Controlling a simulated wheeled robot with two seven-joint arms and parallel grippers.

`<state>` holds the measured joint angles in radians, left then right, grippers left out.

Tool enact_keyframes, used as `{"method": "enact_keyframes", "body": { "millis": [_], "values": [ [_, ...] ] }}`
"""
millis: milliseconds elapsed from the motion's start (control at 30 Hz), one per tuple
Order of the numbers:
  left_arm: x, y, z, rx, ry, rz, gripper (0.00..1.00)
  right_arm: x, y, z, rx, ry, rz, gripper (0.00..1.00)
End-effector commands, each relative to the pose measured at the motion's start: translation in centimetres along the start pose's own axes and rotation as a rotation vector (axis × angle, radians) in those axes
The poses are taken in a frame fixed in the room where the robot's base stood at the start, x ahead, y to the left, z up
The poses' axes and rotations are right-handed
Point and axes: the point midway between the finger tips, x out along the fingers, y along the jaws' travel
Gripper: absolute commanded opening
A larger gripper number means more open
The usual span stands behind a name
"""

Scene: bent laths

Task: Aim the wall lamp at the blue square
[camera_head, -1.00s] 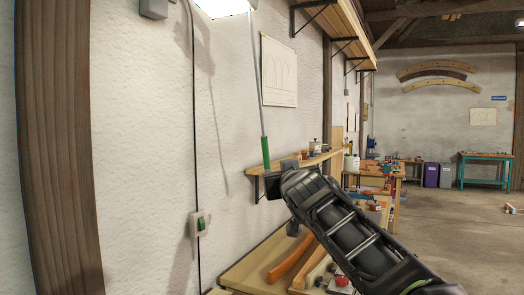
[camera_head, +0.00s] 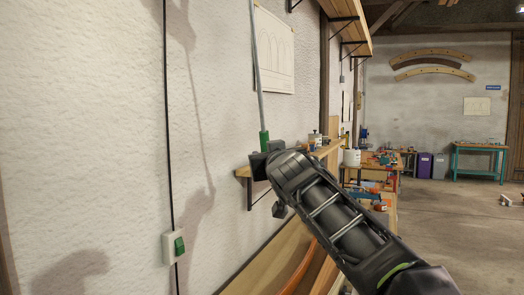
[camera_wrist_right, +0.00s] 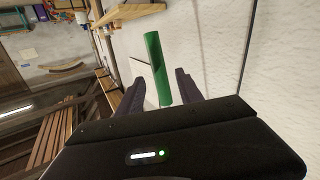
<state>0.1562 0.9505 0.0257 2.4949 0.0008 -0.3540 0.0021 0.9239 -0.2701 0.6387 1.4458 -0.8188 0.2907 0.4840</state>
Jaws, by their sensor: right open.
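The wall lamp's head is outside the head view. Its thin grey rod (camera_head: 257,60) hangs down along the wall and ends in a green handle (camera_head: 264,141). My right gripper (camera_head: 261,161) is at the handle's lower end. In the right wrist view, the green handle (camera_wrist_right: 156,60) reaches down between the two fingers of my open right gripper (camera_wrist_right: 160,82), with gaps on both sides. A small blue patch (camera_head: 493,88) shows on the far wall; I cannot tell whether it is the blue square. My left gripper is not in view.
A switch box (camera_head: 174,247) with a black cable is on the wall at left. A small shelf (camera_head: 243,172) is behind my gripper, and a wooden workbench (camera_head: 262,262) runs below. A long shelf (camera_head: 345,18) is above right. Open floor (camera_head: 455,235) lies right.

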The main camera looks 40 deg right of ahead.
Motion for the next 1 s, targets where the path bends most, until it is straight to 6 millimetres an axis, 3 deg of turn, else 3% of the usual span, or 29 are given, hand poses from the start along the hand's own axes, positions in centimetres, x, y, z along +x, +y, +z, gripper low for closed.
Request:
{"method": "enact_keyframes", "body": {
  "millis": [267, 700, 1000],
  "values": [
    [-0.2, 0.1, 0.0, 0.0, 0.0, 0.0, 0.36, 0.5, -0.1, 0.0, 0.0, -0.002, -0.001, 0.43],
    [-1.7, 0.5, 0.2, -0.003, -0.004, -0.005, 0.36, 6.1, 0.0, -0.1, 0.003, -0.003, -0.004, 0.43],
    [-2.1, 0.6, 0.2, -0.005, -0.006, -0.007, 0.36, 7.8, 0.0, 0.0, 0.001, 0.0, -0.001, 0.43]
  ]
}}
